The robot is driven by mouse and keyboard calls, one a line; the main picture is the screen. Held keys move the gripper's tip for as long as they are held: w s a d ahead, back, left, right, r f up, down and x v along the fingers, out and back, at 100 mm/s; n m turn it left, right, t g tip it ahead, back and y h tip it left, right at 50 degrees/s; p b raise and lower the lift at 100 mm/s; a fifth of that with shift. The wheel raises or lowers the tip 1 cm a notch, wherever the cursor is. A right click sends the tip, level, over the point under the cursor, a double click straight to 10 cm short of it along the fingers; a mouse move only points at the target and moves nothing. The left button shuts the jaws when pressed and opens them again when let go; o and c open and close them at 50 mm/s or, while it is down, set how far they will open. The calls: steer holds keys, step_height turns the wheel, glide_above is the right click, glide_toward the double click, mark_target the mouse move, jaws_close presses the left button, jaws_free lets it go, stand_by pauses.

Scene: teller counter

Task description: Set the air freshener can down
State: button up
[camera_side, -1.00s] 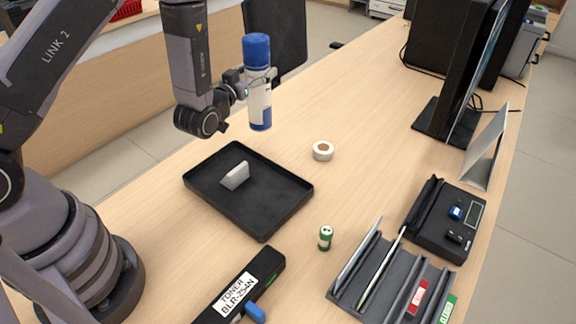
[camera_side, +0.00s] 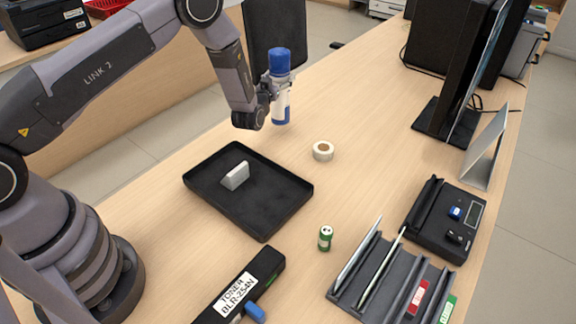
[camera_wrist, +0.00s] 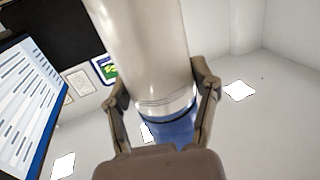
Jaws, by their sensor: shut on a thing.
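The air freshener can (camera_side: 281,88) is white with a blue cap and a blue lower band. It is upright, off to the right of my wrist, near the counter's far left edge in the side view. My gripper (camera_side: 268,88) is shut on it. In the wrist view the can (camera_wrist: 155,50) fills the upper middle, with the fingers of my gripper (camera_wrist: 163,100) on both sides of it. The can's bottom appears close to the counter (camera_side: 365,115), but I cannot tell whether it touches.
A black tray (camera_side: 215,205) holding a grey-white block (camera_side: 236,175) lies nearer the camera. A monitor (camera_side: 470,80) is at right. Counter right of the can is clear.

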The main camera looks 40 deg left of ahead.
steer(key=shift+w+f, duration=0.2)
steer(key=shift+f, duration=0.75)
steer(key=shift+w+f, duration=0.15)
steer(key=shift+f, duration=0.85)
steer(key=o, duration=1.2)
steer(key=shift+o, duration=0.2)
